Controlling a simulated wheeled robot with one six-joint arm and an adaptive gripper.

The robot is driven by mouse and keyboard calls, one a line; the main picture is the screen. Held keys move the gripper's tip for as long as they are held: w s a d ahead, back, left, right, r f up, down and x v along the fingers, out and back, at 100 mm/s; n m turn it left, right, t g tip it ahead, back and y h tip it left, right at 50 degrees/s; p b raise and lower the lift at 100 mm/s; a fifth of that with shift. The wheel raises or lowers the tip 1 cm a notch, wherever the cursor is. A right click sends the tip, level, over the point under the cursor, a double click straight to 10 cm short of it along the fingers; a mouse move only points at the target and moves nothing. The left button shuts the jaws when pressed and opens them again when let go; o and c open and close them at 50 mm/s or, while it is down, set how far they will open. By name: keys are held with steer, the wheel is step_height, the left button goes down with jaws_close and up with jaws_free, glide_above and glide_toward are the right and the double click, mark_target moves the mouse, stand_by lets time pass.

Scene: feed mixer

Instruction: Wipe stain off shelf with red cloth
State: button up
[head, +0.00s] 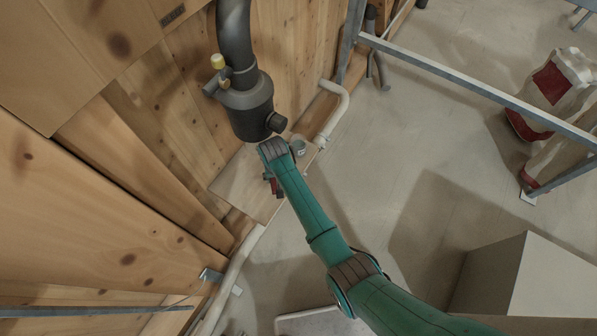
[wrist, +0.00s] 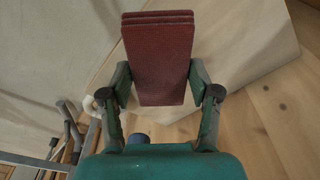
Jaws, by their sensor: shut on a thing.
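A dark red cloth, folded into a thick layered pad, is gripped between my gripper's two green fingers in the wrist view (wrist: 158,62). In the head view only a small red bit of the cloth (head: 275,187) shows beside my green arm. My gripper (head: 268,180) is over the pale wooden shelf (head: 233,181), which juts from the plank wall. The shelf also shows behind the cloth in the wrist view (wrist: 250,45). I cannot tell whether the cloth touches the shelf. I make out no stain; my arm and the cloth hide part of the shelf.
A dark pipe with a wide grey fitting and yellow knob (head: 245,100) hangs close above the shelf. A white pipe (head: 336,112) bends beyond it. A metal rail (head: 470,88) crosses the right side, with red and white sacks (head: 550,95) past it. Open floor lies right of the shelf.

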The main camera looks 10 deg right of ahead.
steer(key=shift+a+f, duration=0.2)
steer(key=shift+a, duration=0.3)
steer(key=shift+a+f, duration=0.15)
steer(key=shift+a, duration=0.3)
steer(key=shift+a+f, duration=0.1)
steer(key=shift+f, duration=2.9)
steer(key=shift+f, duration=1)
steer(key=shift+w, duration=0.1)
